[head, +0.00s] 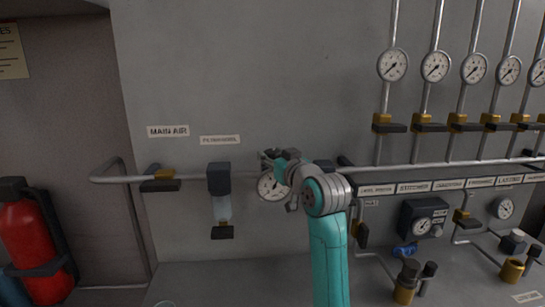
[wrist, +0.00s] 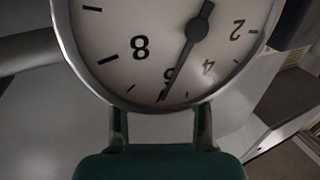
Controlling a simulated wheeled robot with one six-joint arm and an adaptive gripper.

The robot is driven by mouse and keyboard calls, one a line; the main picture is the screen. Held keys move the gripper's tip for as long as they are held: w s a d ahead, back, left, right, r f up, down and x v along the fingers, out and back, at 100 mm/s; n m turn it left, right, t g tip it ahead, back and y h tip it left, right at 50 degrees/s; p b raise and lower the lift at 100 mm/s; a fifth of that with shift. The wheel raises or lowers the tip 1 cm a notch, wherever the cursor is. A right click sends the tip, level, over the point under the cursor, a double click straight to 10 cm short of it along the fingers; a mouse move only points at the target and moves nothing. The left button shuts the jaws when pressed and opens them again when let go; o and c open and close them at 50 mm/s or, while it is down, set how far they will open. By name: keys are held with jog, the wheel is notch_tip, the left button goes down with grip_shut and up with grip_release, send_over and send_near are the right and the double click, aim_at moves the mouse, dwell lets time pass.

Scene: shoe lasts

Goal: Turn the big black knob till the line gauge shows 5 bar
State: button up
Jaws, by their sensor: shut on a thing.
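The line gauge (head: 271,187) is a round white dial on the main pipe, below and left of my gripper (head: 277,158). In the wrist view the gauge (wrist: 105,25) is close, tilted and cut off by the top edge. Its black needle lies over a numeral that looks like 6, past 4 and short of 8. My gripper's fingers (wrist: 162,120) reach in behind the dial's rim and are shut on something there. The big black knob is not clearly visible; the gauge and my gripper cover that spot.
A filter bowl with a dark head (head: 219,178) hangs left of the gauge. A yellow valve with a black handle (head: 160,183) is further left. Several small gauges stand on upright pipes at right. A red extinguisher (head: 30,240) stands at far left.

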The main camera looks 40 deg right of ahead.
aim_at(273, 151)
jog(key=shift+n+y, duration=1.15)
jog(key=shift+y, duration=0.65)
jog(key=shift+n+y, duration=1.15)
jog(key=shift+y, duration=0.95)
jog(key=o, duration=1.2)
jog(key=shift+c, duration=0.2)
notch_tip(273, 151, up, 10)
